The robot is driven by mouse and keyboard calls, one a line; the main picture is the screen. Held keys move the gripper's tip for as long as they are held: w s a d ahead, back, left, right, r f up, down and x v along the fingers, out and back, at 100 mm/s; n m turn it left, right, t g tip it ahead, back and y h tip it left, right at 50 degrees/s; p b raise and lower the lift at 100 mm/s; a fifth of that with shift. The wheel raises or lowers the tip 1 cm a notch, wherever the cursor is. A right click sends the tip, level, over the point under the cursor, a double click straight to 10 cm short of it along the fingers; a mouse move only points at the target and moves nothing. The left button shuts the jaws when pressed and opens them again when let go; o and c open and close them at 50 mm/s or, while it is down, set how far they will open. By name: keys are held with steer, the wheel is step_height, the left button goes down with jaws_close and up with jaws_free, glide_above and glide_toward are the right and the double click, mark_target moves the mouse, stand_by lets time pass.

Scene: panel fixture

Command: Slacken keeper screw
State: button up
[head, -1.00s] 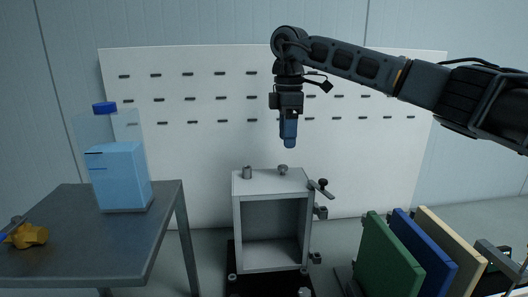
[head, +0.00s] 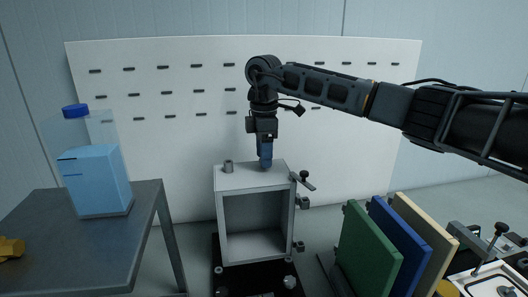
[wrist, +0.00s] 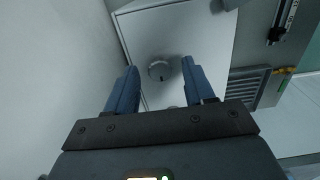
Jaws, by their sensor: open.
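A pale grey open-fronted box (head: 220,215) stands on a dark base. A grey cylindrical post (head: 228,167) rises from its top at the left. My gripper (head: 266,166) points down just above the right of the box top, hiding the knob there. In the wrist view my gripper (wrist: 159,66) is open, and a round grey knob (wrist: 159,70) shows between its fingers, with no visible contact. A second small round part (wrist: 172,107) is mostly hidden by the gripper body. A black-knobbed bar (head: 303,180) sticks out at the box's upper right. No part is labelled as the keeper screw.
Green (head: 370,245), blue (head: 402,238) and cream (head: 428,230) panels stand at the right. A dark table (head: 145,215) at the left carries a blue container (head: 97,180). A slotted white board (head: 180,140) stands behind the box.

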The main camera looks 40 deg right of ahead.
steer(key=shift+c, duration=0.4)
jaws_close()
